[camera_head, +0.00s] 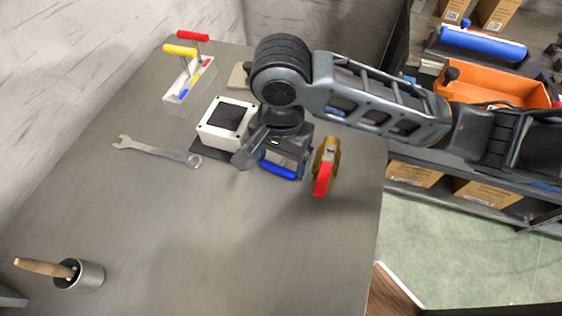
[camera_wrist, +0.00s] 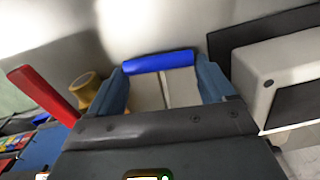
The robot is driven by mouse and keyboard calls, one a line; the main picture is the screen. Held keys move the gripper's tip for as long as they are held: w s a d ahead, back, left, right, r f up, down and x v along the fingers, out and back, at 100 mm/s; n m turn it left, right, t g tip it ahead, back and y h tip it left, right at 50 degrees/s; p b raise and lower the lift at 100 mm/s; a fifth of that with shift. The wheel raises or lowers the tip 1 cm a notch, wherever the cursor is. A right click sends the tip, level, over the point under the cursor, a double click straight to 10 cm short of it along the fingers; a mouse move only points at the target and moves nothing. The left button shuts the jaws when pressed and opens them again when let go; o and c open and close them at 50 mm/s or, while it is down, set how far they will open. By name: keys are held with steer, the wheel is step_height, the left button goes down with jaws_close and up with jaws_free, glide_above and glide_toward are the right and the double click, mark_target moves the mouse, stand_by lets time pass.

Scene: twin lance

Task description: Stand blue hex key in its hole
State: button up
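The blue hex key shows its blue bar handle (camera_head: 279,170) on the table side of my gripper.
A white box with a black top (camera_head: 205,130) sits left of my gripper. A brass-coloured and red tool (camera_head: 323,178) stands to its right. A wrench (camera_head: 155,151) and a cup with a wooden-handled tool (camera_head: 88,276) are left. The front middle table is clear.

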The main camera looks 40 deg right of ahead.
steer(key=c, duration=0.5)
steer(key=shift+o, duration=0.2)
